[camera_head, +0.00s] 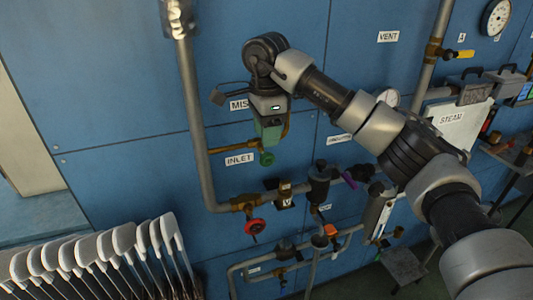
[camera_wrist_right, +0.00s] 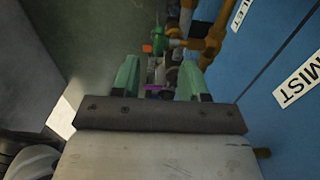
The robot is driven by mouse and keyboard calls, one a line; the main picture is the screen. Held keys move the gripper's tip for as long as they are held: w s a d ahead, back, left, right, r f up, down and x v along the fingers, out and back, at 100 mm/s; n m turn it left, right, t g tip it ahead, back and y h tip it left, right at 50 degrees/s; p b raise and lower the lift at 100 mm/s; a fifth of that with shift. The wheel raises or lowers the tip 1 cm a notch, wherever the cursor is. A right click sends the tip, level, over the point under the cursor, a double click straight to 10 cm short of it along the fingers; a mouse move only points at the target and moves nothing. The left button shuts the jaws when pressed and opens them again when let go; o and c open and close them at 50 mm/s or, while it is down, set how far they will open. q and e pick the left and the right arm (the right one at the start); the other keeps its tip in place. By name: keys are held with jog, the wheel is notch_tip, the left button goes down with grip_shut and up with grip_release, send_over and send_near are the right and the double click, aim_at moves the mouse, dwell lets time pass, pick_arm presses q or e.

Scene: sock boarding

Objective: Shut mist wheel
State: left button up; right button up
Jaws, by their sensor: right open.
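The mist wheel, a small green wheel (camera_head: 266,158), sits on a brass branch pipe (camera_head: 230,149) below the partly covered MIST label (camera_head: 238,105). My right gripper (camera_head: 269,141) hangs just above the wheel in the head view, pointing down. In the right wrist view its green fingers (camera_wrist_right: 159,78) are apart with nothing held between them. The green wheel also shows there (camera_wrist_right: 164,41), beyond the fingertips and beside the brass pipe. I cannot tell whether a finger touches it. My left gripper is in neither view.
A grey vertical pipe (camera_head: 190,110) runs left of the wheel. Below are the INLET label (camera_head: 240,159), a red wheel (camera_head: 254,227) and dark valve fittings (camera_head: 319,185). Several white sock boards (camera_head: 90,250) stand at lower left. A STEAM sign (camera_head: 452,118) is at right.

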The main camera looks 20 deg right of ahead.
aim_at(267, 152)
notch_tip(267, 152, down, 6)
jog(key=shift+s+r+p, duration=0.1)
jog(key=shift+r+p, duration=0.15)
jog(key=shift+p, duration=0.55)
jog(key=shift+f, duration=0.65)
grip_shut()
